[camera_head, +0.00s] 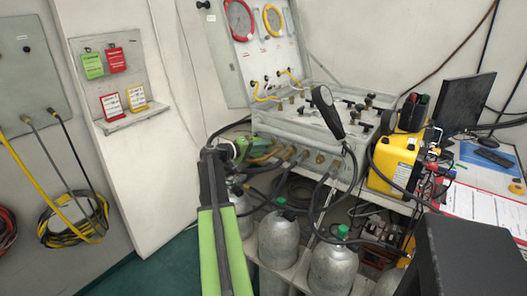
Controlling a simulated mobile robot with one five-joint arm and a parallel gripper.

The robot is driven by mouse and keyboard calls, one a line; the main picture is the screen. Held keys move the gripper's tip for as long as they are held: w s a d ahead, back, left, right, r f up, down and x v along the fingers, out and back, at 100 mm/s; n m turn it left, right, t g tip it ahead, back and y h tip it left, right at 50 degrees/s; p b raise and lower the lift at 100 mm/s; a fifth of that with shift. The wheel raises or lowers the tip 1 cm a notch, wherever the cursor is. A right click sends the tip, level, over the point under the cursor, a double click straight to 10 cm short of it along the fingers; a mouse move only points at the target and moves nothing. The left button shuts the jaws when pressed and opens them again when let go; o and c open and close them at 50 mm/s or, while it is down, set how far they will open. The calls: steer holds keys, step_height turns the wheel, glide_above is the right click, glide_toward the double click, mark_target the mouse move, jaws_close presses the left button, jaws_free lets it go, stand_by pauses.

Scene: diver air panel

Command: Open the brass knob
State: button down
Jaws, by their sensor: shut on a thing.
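The diver air panel (290,126) is a light grey open case with its lid raised, standing on a shelf at the centre. Several small brass fittings show on it and along its front edge. My gripper (246,147), at the end of my green and black arm, reaches the panel's left front corner. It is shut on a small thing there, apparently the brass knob. The fingertips and the knob are mostly hidden by the gripper body and hoses, so how far the knob is turned cannot be told.
Black and yellow hoses crowd the panel's front. Grey cylinders (279,238) with green caps stand below. A black handset (326,104) stands up at the panel's front. A yellow unit (396,163) and a monitor (462,101) are at right. Green floor is clear at lower left.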

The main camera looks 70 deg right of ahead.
steer(key=shift+f+n+g+b, duration=0.15)
steer(key=shift+n+g+b, duration=0.35)
steer(key=shift+n+b, duration=0.25)
steer(key=c, duration=1.5)
jaws_free()
steer(key=shift+w, duration=0.1)
steer(key=p+v, duration=0.1)
steer(key=v, duration=1.6)
steer(key=shift+a+f+p, duration=0.1)
steer(key=shift+a+p, duration=0.15)
steer(key=shift+p, duration=0.15)
